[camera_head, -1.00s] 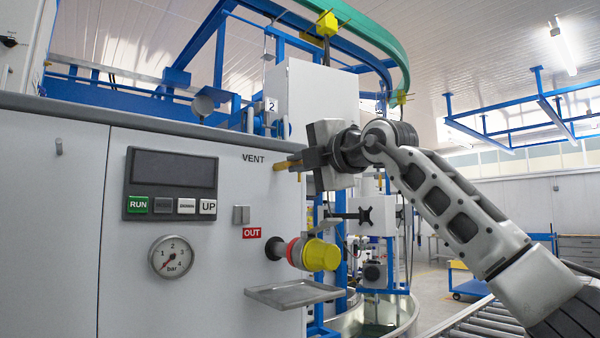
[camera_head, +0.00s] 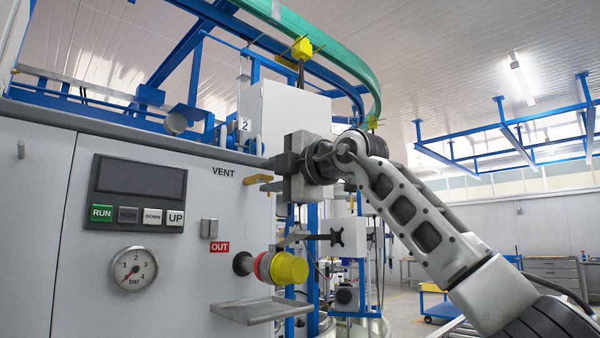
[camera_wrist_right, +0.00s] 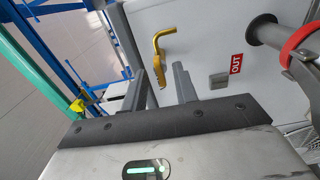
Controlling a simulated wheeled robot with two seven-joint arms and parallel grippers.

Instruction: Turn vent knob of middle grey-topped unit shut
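The vent knob is a yellow bent lever (camera_head: 257,179) below the VENT label on the grey-topped unit's white front panel (camera_head: 200,285). In the head view it points right, roughly level. The right wrist view shows the lever (camera_wrist_right: 158,48) whole, with its free end near the gap between my fingers. My right gripper (camera_head: 270,175) is open at the lever's free end; its fingers (camera_wrist_right: 158,80) stand apart with nothing clamped between them. I cannot tell whether a finger touches the lever. My left gripper is not in view.
Below the lever, a yellow-capped outlet (camera_head: 289,268) with a red ring sticks out above a small metal shelf (camera_head: 247,309). A grey switch (camera_head: 209,228), a button panel (camera_head: 137,192) and a gauge (camera_head: 134,268) are to the left. Open room lies to the right.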

